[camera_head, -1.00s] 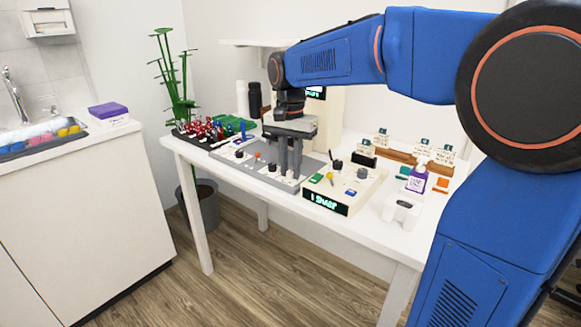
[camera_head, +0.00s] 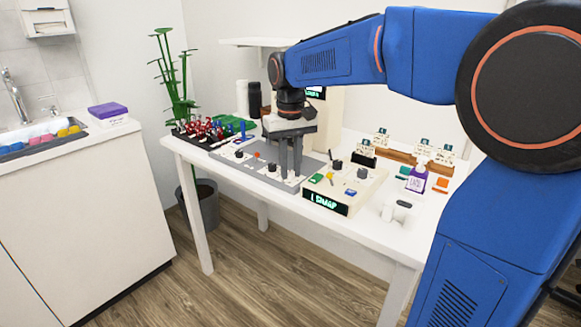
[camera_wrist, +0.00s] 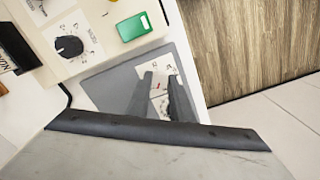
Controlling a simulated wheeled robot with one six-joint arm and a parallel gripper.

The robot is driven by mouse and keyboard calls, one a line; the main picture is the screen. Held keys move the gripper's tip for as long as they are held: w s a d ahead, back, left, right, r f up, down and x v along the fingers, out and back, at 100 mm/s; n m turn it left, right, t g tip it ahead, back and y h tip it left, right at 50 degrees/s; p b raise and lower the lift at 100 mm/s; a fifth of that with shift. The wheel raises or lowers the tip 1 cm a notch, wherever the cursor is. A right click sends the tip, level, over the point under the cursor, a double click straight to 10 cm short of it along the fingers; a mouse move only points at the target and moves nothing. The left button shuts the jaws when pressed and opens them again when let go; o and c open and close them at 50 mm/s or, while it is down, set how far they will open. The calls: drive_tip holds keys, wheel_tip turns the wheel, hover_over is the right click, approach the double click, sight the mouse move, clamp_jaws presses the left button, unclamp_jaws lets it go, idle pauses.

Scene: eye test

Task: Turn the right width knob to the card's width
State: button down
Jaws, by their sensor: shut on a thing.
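A grey panel (camera_head: 228,160) with dark knobs and white labels lies on the white table. My gripper (camera_head: 291,175) points down over the panel's right end, its two grey fingers close together at a white label. In the wrist view, the fingers (camera_wrist: 161,85) reach down to the grey panel (camera_wrist: 95,88) over a label with a small red mark. The right width knob is hidden between the fingers, and its pointer cannot be read. Two other panel knobs show to the left, one dark knob (camera_head: 239,154) and another (camera_head: 272,168). I cannot tell which card is meant.
A cream box (camera_head: 335,192) with a lit display, knobs and a green button stands close right of my gripper. A plant (camera_head: 175,85) rises behind.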

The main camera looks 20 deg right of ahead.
sight(291, 172)
drive_tip(key=n, duration=1.3)
drive_tip(key=shift+n, duration=0.4)
idle(0.3)
drive_tip(key=c, duration=1.6)
unclamp_jaws()
drive_tip(key=shift+o, duration=0.2)
wheel_tip(291, 172, up, 18)
drive_tip(key=shift+f, duration=0.25)
